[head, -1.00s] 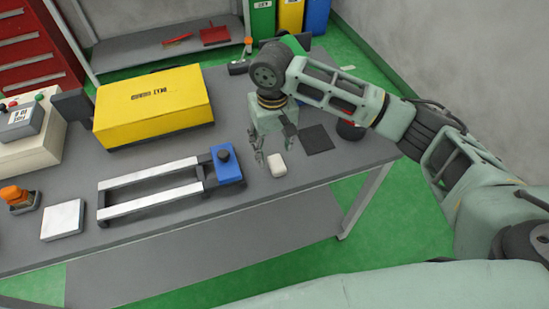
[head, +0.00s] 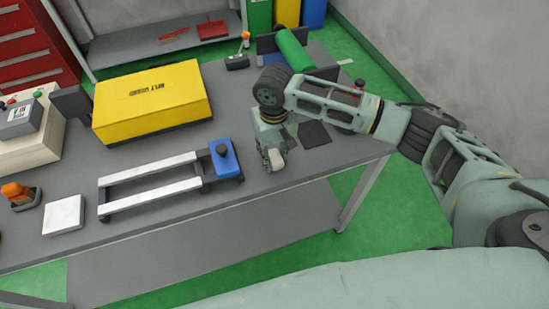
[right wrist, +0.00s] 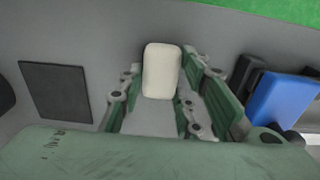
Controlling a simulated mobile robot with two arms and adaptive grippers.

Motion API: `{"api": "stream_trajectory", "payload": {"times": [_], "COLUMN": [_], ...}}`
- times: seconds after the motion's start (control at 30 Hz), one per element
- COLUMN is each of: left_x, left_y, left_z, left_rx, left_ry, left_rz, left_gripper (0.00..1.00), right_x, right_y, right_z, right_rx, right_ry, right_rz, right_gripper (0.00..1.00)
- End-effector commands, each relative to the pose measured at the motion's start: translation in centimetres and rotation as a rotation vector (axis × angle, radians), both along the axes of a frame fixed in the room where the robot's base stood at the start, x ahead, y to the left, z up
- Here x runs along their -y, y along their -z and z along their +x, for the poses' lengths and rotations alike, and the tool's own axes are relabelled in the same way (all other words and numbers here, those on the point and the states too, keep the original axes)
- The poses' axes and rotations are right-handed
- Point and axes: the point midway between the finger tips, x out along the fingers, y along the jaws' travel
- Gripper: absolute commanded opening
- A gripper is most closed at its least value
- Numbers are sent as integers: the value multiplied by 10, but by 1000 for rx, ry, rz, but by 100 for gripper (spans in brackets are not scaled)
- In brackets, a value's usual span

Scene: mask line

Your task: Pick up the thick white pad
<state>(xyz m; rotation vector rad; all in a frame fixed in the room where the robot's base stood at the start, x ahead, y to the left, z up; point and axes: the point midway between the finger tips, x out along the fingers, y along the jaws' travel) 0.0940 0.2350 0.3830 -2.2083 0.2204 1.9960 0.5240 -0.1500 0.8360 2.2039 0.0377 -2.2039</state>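The thick white pad (head: 277,161) is a small rounded off-white block on the grey table, near its front edge. My right gripper (head: 272,157) is down at the pad and partly covers it in the head view. In the right wrist view, the pad (right wrist: 161,72) lies between the two fingertips of the right gripper (right wrist: 163,75). The fingers are spread, one on each side, with narrow gaps to the pad. Contact is not clear. A flat, wider white square (head: 64,215) lies at the left front of the table. My left gripper is not in view.
A blue block on a rail frame (head: 224,160) stands just left of the gripper; its blue part (right wrist: 285,100) shows at right in the wrist view. A dark square mat (head: 314,134) lies right of the gripper. A yellow box (head: 152,100) and green roller (head: 295,50) stand farther back.

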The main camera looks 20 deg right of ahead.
Motion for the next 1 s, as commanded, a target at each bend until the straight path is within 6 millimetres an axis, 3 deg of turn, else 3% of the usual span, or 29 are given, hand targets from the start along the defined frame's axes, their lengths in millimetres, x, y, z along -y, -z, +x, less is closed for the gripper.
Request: {"api": "stream_trajectory", "payload": {"times": [0.17,0.53,0.77,1.0], "left_x": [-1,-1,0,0], "left_y": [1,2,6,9], "left_z": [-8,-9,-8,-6], "left_rx": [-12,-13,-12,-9], "left_ry": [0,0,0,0], "left_rz": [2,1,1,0], "left_gripper": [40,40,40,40], "right_x": [0,0,-1,31], "right_y": [0,-6,-38,-66], "right_z": [0,0,1,-32], "right_rx": [0,1,4,1], "right_ry": [0,0,-1,0], "right_rz": [0,1,3,0], "right_gripper": [13,13,13,13]}}
